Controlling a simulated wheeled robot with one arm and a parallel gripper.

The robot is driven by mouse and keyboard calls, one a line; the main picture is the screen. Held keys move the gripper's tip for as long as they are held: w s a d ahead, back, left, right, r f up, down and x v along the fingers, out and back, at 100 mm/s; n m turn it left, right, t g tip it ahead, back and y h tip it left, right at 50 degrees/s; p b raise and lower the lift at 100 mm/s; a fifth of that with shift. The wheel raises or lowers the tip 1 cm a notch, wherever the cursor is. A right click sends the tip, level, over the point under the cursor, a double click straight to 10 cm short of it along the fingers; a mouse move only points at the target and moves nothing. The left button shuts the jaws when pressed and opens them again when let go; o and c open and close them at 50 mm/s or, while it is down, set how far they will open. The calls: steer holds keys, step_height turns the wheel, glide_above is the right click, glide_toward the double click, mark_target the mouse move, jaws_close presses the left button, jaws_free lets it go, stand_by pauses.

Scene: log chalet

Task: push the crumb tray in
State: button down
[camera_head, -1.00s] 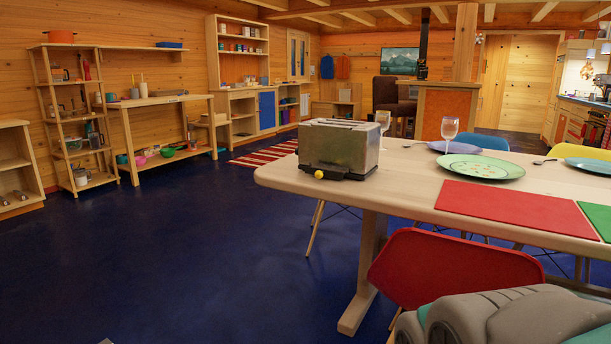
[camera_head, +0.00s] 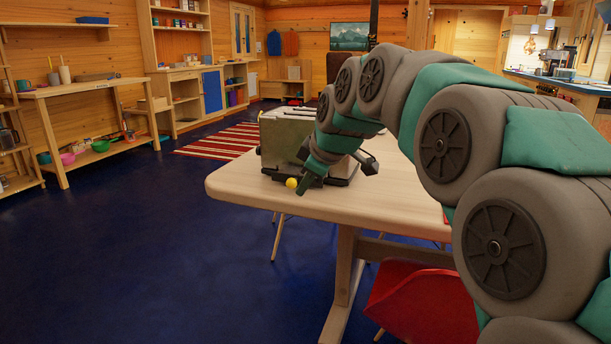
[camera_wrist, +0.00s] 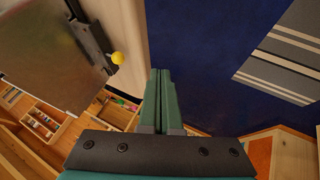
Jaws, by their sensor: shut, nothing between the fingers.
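The toaster (camera_head: 283,137) is a metal box with a dark base, standing near the left end of the wooden table. A dark, flat part at its foot (camera_head: 343,181) sticks out towards me; I take it for the crumb tray, partly hidden by my arm. A yellow knob (camera_head: 291,183) sits low at the toaster's near end; it also shows in the wrist view (camera_wrist: 117,58), by a dark strip. My gripper (camera_head: 306,185) is shut and empty, just right of the knob in the head view. In the wrist view its green fingers (camera_wrist: 160,72) lie together, apart from the knob.
The table (camera_head: 240,185) has a bare edge left of the toaster. A red chair (camera_head: 415,300) stands under its near side. My arm hides much of the tabletop. Open blue floor (camera_head: 150,260) lies to the left, with a striped rug (camera_head: 220,141) beyond.

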mark_target(300, 178)
steer(key=w+a+f, duration=0.1)
steer(key=w+f, duration=0.1)
steer(key=w, duration=0.1)
steer(key=w+a+f+p, duration=0.1)
steer(key=w+f, duration=0.1)
steer(key=w, duration=0.2)
steer(key=w+a+f+p, duration=0.1)
steer(key=w, duration=0.3)
steer(key=shift+f, duration=0.4)
steer(key=shift+w+r, duration=0.15)
steer(key=shift+w, duration=0.25)
steer(key=shift+w, duration=0.1)
steer(key=shift+w+d, duration=0.2)
steer(key=shift+w, duration=0.4)
steer(key=shift+w+d+b, duration=0.15)
steer(key=shift+w+d, duration=0.2)
steer(key=shift+w, duration=0.45)
steer(key=shift+w+d+b, duration=0.15)
steer(key=shift+w+d, duration=0.2)
steer(key=shift+w, duration=0.4)
